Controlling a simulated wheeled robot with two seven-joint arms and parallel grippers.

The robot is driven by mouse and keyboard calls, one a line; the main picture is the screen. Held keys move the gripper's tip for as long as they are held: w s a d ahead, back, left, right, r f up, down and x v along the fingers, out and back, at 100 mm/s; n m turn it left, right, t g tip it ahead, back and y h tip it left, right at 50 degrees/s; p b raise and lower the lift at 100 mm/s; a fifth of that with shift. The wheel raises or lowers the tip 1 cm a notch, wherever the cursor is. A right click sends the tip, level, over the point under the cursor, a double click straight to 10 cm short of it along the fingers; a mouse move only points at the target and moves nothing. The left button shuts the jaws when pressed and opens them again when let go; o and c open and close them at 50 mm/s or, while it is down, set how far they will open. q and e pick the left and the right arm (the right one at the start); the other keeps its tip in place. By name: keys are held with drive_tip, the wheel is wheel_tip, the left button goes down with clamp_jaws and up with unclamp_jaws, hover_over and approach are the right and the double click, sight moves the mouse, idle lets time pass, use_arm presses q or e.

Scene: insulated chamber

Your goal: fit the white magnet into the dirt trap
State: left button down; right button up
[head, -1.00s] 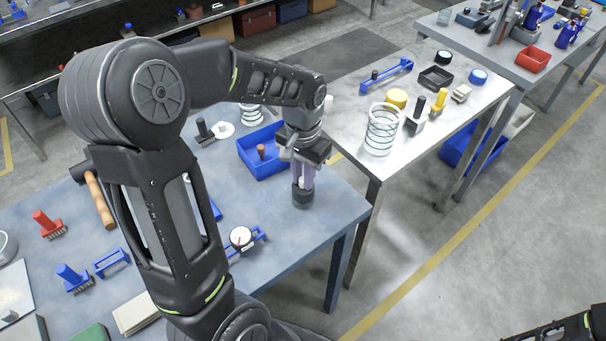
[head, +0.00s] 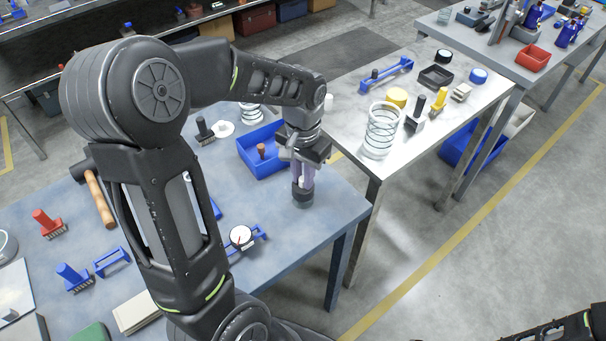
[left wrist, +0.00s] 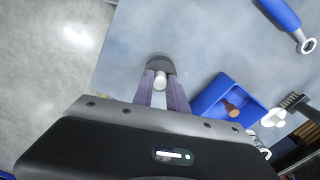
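The white magnet (left wrist: 160,80) is a small pale cylinder between the fingertips of my left gripper (left wrist: 161,88) in the left wrist view. The fingers close on it from both sides. The dirt trap (left wrist: 160,61) is a dark grey round piece just beyond the fingertips. In the head view it (head: 303,201) stands on the blue-grey table, directly below my downward-pointing left gripper (head: 303,178). The magnet's lower end is at or over the trap; how deep it sits I cannot tell. My right gripper is out of view; only part of its arm shows at bottom right.
A blue bin (head: 254,160) with a wooden-handled tool stands just behind the left gripper. A dial gauge (head: 240,236) and a blue handle (head: 260,233) lie to the front left. The table's right edge is close by. A metal table (head: 345,125) stands beyond.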

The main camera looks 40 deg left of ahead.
use_arm(q)
drive_tip(key=c, duration=1.2)
unclamp_jaws()
drive_tip(key=shift+c, duration=0.2)
wheel_tip(320, 180, up, 8)
drive_tip(key=shift+f+b, duration=0.1)
drive_tip(key=shift+b, duration=0.4)
